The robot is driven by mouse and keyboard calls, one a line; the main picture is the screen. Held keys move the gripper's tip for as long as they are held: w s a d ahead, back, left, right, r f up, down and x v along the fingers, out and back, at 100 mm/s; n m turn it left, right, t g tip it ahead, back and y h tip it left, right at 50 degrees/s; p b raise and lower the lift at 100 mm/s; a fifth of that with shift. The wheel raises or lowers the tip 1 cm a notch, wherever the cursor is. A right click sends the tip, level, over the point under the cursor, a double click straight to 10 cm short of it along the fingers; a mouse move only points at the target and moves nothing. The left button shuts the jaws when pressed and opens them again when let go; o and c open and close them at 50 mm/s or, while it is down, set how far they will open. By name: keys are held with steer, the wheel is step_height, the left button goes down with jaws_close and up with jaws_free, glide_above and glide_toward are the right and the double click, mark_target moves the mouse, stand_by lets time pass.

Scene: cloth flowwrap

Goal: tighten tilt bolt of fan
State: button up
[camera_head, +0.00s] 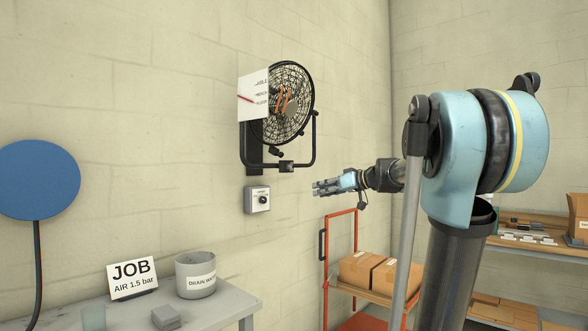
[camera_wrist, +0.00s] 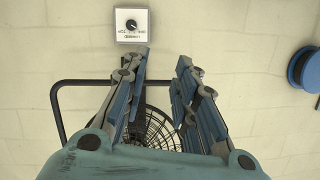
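The black wire-cage fan (camera_head: 303,85) hangs on the wall in a U-shaped tube bracket (camera_head: 314,140). A small dark knob or bolt (camera_head: 276,152) shows under its cage; I cannot tell for sure that it is the tilt bolt. My gripper (camera_head: 315,188) is below and right of the fan in the head view, with its fingers pointing left. In the wrist view my gripper (camera_wrist: 165,58) has its fingers apart with nothing between the tips. The fan's cage (camera_wrist: 160,128) shows partly between and behind the fingers; its lower part is hidden by the gripper body.
A white card (camera_head: 252,96) hangs over the fan's left side. A control box with a dial (camera_head: 257,200) is on the wall below; it also shows in the wrist view (camera_wrist: 132,26). A blue disc (camera_head: 38,180), bench (camera_head: 232,304) and cart with boxes (camera_head: 341,232) stand around.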

mark_target(290, 166)
steer(key=w+d+r+t+y, duration=0.2)
steer(key=w+r+t, duration=0.1)
steer(key=w+r, duration=0.55)
steer(key=x, duration=1.7)
steer(key=shift+s+a+f+n, duration=0.25)
steer(key=shift+n, duration=0.15)
jaws_close()
